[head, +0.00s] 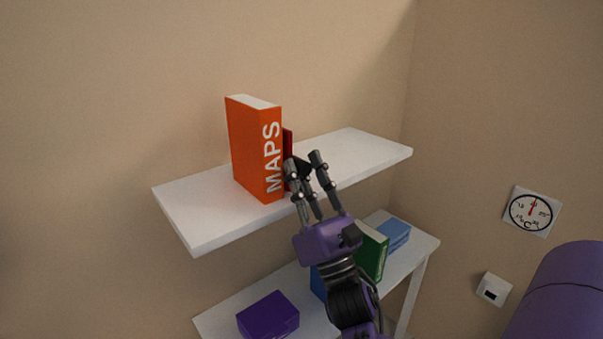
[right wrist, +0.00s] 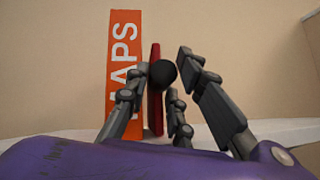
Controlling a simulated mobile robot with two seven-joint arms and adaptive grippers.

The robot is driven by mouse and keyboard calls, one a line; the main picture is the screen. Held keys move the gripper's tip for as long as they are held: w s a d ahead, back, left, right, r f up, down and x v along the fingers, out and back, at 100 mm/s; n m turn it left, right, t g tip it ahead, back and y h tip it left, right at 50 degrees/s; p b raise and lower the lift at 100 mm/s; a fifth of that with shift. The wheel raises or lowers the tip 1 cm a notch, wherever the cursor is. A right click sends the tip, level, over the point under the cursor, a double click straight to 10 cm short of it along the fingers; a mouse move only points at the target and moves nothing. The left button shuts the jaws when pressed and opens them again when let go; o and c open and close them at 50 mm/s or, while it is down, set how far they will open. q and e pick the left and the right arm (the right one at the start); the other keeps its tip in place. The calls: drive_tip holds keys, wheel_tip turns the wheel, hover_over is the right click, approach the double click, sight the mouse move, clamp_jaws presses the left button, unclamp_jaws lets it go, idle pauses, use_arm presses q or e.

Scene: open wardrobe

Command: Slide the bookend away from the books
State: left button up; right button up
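An orange book (head: 250,150) lettered MAPS stands upright on the white upper shelf (head: 355,155); it also shows in the right wrist view (right wrist: 123,60). A thin red bookend (head: 287,143) stands close against its right side and shows edge-on in the right wrist view (right wrist: 155,112). A black round knob (right wrist: 161,73) is at the bookend's right face. My right gripper (head: 304,162) is at the shelf's front edge, its fingers spread on either side of the knob. It looks open; contact with the knob cannot be told. My left gripper is not in view.
The upper shelf is clear to the right of the bookend and left of the book. Below, a lower white shelf (head: 221,320) holds a purple box (head: 268,318), a green book (head: 372,255) and blue books (head: 395,234). A dial thermometer (head: 530,211) hangs on the right wall.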

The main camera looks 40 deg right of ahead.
clamp_jaws()
drive_tip(key=w+d+b, duration=0.1)
drive_tip(key=d+b, duration=0.1)
drive_tip(key=d, duration=1.4)
drive_tip(key=shift+r+b, duration=0.15)
drive_tip(key=shift+b, duration=0.15)
drive_tip(key=shift+w, duration=0.1)
